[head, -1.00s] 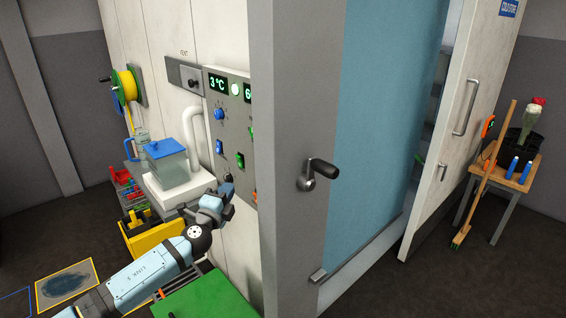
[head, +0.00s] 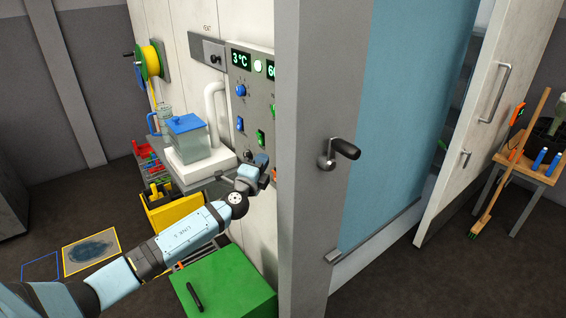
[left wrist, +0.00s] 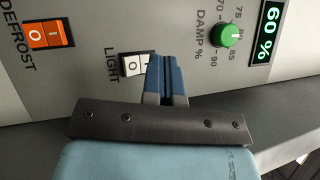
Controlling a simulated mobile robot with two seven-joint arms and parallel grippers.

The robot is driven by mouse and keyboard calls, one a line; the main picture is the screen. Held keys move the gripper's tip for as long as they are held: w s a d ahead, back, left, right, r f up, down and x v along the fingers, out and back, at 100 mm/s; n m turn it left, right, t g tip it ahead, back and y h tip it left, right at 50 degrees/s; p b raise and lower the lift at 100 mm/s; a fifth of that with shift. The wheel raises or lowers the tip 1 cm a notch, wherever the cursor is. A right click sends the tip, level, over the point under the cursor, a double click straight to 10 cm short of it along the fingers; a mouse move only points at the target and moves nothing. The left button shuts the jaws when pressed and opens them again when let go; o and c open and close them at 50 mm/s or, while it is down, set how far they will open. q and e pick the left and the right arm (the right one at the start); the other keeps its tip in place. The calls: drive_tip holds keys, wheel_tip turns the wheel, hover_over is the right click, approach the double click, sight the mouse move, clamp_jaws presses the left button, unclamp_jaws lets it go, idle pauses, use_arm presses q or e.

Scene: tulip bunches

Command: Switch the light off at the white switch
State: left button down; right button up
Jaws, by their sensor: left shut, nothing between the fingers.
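The white switch (left wrist: 133,65), marked LIGHT, shows in the left wrist view on the grey control panel (left wrist: 100,95). It is a rocker with I and O marks. My left gripper (left wrist: 170,62) is shut and empty. Its blue fingers overlap the right edge of the switch in that view; I cannot tell whether they touch it. In the head view my left gripper (head: 264,164) is at the lower part of the panel (head: 252,98), close to the grey door-frame edge. The white switch cannot be made out there. My right gripper is not in view.
An orange DEFROST switch (left wrist: 45,33) and a green DAMP knob (left wrist: 227,34) flank the white switch. The grey post (head: 310,110) stands just right of my gripper. A water tank (head: 188,137) is to its left, and a green box (head: 225,285) is below.

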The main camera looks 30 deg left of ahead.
use_arm(q)
drive_tip(key=shift+w+d+f+b, duration=0.2)
drive_tip(key=shift+w+f+b, duration=0.1)
drive_tip(key=shift+w, duration=0.25)
drive_tip(key=shift+w+d+f+b, duration=0.15)
drive_tip(key=shift+w+d+b, duration=0.15)
drive_tip(key=shift+w, duration=0.2)
drive_tip(key=shift+w+d+f+b, duration=0.15)
drive_tip(key=shift+w+f+b, duration=0.15)
drive_tip(key=shift+w, duration=0.25)
idle(0.7)
drive_tip(key=shift+w+d+f+b, duration=0.1)
drive_tip(key=shift+w+d+b, duration=0.1)
drive_tip(key=shift+w+b, duration=0.25)
drive_tip(key=shift+w+d+f+b, duration=0.1)
drive_tip(key=shift+w+f+b, duration=0.05)
drive_tip(key=shift+w+b, duration=0.15)
idle(0.9)
drive_tip(key=shift+s, duration=0.2)
drive_tip(key=shift+s+a+r, duration=0.3)
drive_tip(key=shift+s+r, duration=0.05)
drive_tip(key=shift+s, duration=0.25)
